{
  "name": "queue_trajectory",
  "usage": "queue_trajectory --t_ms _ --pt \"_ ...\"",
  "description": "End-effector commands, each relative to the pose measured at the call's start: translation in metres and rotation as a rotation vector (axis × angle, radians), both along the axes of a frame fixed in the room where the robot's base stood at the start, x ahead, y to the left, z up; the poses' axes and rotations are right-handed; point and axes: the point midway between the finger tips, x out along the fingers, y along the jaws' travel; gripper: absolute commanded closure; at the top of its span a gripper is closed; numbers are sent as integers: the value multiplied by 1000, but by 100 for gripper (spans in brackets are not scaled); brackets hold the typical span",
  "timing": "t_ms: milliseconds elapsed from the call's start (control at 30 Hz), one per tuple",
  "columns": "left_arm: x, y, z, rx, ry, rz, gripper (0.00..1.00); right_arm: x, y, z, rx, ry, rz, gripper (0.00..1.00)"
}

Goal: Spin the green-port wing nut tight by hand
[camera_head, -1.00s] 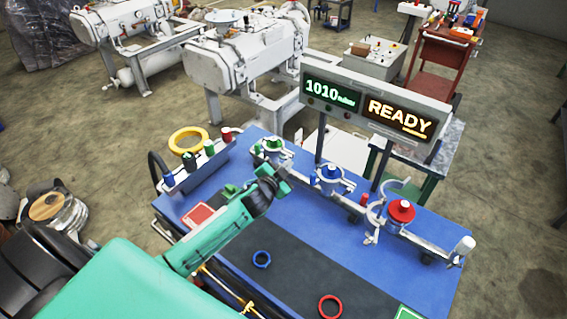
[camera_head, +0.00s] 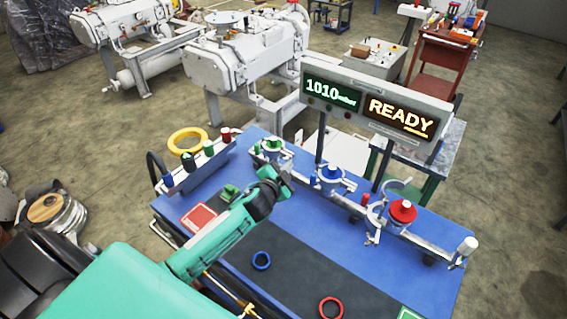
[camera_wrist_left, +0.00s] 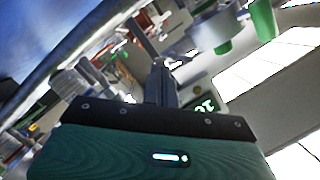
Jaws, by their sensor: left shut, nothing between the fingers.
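The green port (camera_head: 271,147) stands at the left end of the pipe rail, with a green cap on top and a metal clamp around it. Its wing nut is too small to make out clearly. My left gripper (camera_head: 287,178) is shut and empty, just in front of and a little right of the green port. I cannot tell whether it touches the clamp. In the left wrist view the shut fingers (camera_wrist_left: 161,84) point up the picture, and a green cylinder (camera_wrist_left: 263,20) shows at upper right. My right gripper is not in view.
On the blue table (camera_head: 330,222) stand the blue port (camera_head: 330,174) and red port (camera_head: 402,212). The sign (camera_head: 372,104) behind reads 1010 and READY. A cap rack stands left.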

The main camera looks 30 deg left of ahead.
Motion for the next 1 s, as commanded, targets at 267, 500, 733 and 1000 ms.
queue_trajectory --t_ms 267,500,733,1000 --pt "0 0 -2 43 -6 1 100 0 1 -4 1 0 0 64" --pt "0 0 -3 81 -11 1 100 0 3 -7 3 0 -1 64" --pt "0 0 -4 118 -16 1 100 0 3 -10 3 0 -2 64" --pt "0 0 -5 161 -22 1 100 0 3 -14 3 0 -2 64"
